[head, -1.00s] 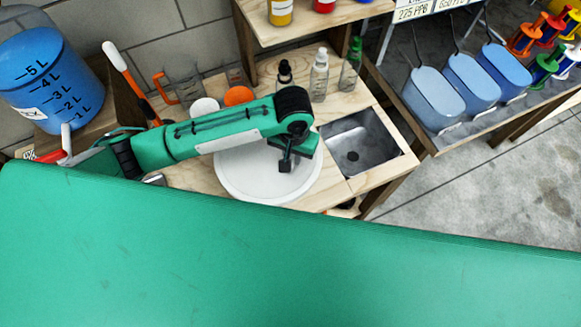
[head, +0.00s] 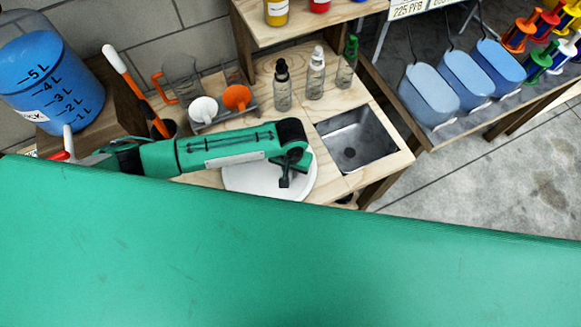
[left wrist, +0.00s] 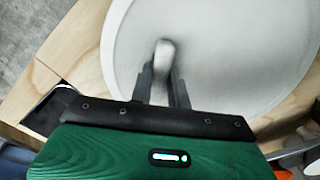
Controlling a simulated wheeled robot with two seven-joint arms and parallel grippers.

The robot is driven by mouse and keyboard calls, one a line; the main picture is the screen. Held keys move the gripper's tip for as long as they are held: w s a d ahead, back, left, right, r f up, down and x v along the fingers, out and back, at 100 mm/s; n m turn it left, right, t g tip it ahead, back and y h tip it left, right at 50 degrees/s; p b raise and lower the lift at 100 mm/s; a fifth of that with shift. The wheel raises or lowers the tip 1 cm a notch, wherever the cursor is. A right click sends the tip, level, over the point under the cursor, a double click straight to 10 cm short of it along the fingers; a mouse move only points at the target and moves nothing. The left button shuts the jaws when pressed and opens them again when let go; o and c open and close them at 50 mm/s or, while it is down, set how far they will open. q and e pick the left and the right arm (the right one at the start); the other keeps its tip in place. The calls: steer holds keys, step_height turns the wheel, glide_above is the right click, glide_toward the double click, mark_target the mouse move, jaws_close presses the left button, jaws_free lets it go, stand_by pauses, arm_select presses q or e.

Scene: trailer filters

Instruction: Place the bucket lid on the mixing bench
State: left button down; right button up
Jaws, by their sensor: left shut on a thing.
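The bucket lid (head: 242,181) is a round white disc over the front of the wooden mixing bench (head: 303,113). My green left arm reaches over it from the left. My left gripper (head: 285,183) is above the lid. The lid's near edge is hidden behind my green body in the head view. I cannot tell whether the lid touches the bench top. My right gripper is not in view.
A metal sink (head: 352,145) is set in the bench at the right. Several bottles (head: 315,75) stand behind. A blue barrel (head: 42,85) is at the left. Blue bins (head: 465,78) stand at the right.

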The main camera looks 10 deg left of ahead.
arm_select(q)
steer(key=shift+f, duration=0.1)
steer(key=c, duration=1.5)
jaws_free()
steer(key=shift+o, duration=0.8)
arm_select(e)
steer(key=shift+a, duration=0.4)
